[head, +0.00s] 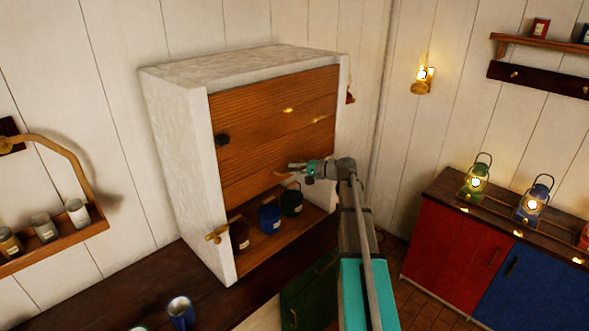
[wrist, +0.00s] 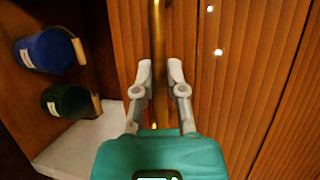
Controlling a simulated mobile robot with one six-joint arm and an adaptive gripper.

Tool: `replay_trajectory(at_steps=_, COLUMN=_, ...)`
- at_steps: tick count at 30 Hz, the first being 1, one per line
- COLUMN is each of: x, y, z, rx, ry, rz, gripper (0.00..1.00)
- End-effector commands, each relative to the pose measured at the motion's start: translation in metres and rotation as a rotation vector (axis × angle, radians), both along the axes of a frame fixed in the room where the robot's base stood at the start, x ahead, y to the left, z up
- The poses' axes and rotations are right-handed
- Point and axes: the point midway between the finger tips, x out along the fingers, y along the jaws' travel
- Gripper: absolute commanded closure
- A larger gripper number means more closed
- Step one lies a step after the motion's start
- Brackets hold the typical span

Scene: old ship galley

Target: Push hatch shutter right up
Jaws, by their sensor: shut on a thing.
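The hatch shutter (head: 275,125) is a front of wooden slats in a white cabinet frame (head: 170,140). It covers the upper part of the opening, and the lower part is open. My gripper (head: 293,168) is at the shutter's lower part, right of its middle. In the wrist view my gripper (wrist: 161,72) has its fingers on either side of a thin brass handle bar (wrist: 158,35) on the shutter (wrist: 240,75), and it is shut on that bar. The handle's far side is hidden.
Inside the open part stand a blue mug (head: 269,218), a green mug (head: 291,203) and a dark mug (head: 240,236). A can shelf (head: 50,245) hangs left; lanterns (head: 475,180) stand on the right cupboard.

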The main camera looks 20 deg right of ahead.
Motion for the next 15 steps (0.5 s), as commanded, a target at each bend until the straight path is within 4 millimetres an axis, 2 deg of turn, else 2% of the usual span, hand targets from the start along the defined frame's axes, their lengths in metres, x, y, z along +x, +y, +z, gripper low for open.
replay_trajectory(at_steps=10, x=0.0033, y=-0.0012, z=0.0046, rx=0.012, ry=-0.008, rz=-0.005, gripper=1.0)
replay_trajectory(at_steps=11, x=0.0034, y=-0.0013, z=0.0045, rx=0.012, ry=-0.008, rz=-0.005, gripper=0.83)
replay_trajectory(at_steps=15, x=0.0032, y=-0.0013, z=0.0043, rx=0.01, ry=-0.007, rz=-0.004, gripper=0.57)
